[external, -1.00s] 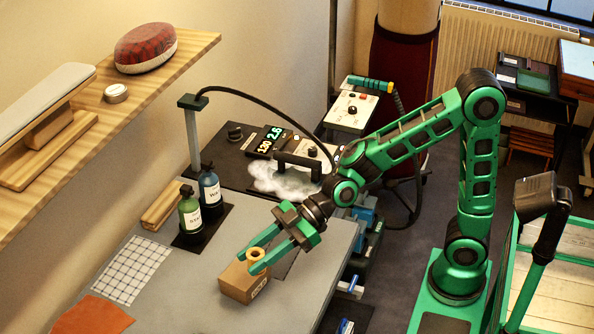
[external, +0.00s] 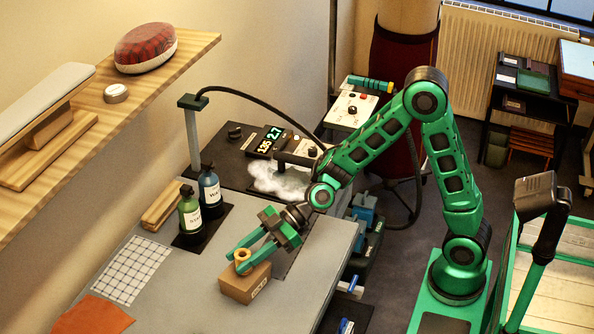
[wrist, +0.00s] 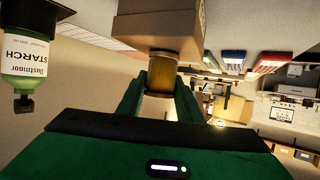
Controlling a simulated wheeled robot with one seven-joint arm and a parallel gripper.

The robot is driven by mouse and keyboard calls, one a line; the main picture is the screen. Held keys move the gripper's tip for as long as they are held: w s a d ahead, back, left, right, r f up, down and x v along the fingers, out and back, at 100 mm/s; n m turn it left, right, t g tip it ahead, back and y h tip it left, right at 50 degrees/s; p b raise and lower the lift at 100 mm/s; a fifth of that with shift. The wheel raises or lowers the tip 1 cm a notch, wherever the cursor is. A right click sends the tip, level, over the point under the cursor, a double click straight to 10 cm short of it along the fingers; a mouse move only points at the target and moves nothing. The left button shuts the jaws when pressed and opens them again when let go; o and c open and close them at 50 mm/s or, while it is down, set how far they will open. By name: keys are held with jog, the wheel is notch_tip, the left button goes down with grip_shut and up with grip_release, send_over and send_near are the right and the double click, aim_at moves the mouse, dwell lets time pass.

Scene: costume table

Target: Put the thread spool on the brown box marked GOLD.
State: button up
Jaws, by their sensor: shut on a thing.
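The thread spool (external: 242,256) is a small yellow-tan reel held between the two green fingers of my gripper (external: 241,262). It is upright over the top of the brown box (external: 240,287), near the box's back left part. In the wrist view, which is turned upside down, the spool (wrist: 161,73) sits between the fingers with its end against or very close to the box (wrist: 160,30). I cannot tell whether they touch. The marking on the box's side is too small to read.
A green STARCH bottle (external: 190,212) and a blue bottle (external: 209,188) stand on a dark mat behind the box. A white gridded sheet (external: 130,270) and an orange cloth (external: 92,316) lie left. The grey table (external: 185,295) is bare around the box.

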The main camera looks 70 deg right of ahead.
jog(key=shift+f, duration=0.2)
jog(key=o, duration=1)
jog(key=shift+o, duration=0.2)
jog(key=shift+r, duration=0.1)
jog(key=v, duration=1.2)
